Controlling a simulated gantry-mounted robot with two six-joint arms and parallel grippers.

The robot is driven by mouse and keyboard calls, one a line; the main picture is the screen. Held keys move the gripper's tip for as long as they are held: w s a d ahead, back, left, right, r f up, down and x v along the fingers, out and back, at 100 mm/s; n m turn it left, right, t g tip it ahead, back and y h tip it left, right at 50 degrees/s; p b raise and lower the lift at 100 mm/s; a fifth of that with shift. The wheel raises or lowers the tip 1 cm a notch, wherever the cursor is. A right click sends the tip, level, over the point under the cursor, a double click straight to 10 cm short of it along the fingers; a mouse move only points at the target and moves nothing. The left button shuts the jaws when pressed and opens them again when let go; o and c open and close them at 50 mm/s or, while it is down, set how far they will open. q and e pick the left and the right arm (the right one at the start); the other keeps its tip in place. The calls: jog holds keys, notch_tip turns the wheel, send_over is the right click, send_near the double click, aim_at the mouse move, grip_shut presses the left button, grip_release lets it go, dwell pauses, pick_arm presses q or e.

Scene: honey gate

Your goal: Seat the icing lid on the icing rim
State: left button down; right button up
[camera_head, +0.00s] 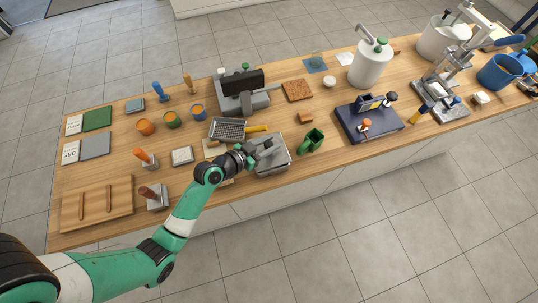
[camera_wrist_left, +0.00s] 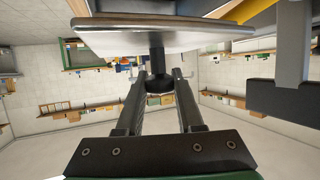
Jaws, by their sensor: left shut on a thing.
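My left gripper (camera_head: 252,151) is over the steel icing box (camera_head: 274,167) near the front edge of the counter. In the left wrist view, my left gripper (camera_wrist_left: 158,88) is shut on a black knob under a flat metal plate, the icing lid (camera_wrist_left: 170,40), with the picture upside down. The lid looks roughly level in the grip. In the head view the gripper covers part of the box's top, so the icing rim is mostly hidden. I cannot tell whether the lid touches the rim or hangs just above it. My right gripper is not in view.
A grater tray with a yellow handle (camera_head: 228,128) lies just behind the box. A green scoop (camera_head: 312,140) stands close to its right. A navy stand (camera_head: 368,123) is farther right. A white block (camera_head: 182,155) and a wooden board (camera_head: 97,203) are to the left.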

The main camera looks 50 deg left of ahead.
pick_arm(q)
jog(key=shift+f+b, duration=1.35)
dwell(1.6)
dwell(0.4)
jog(key=c, duration=0.7)
grip_release()
jog(key=shift+s+r, duration=0.1)
jog(key=shift+s, duration=0.05)
jog(key=shift+p+v, duration=0.7)
jog(key=shift+v, duration=0.9)
jog(key=shift+o, duration=0.3)
jog(key=o, duration=0.5)
jog(key=shift+o, duration=0.7)
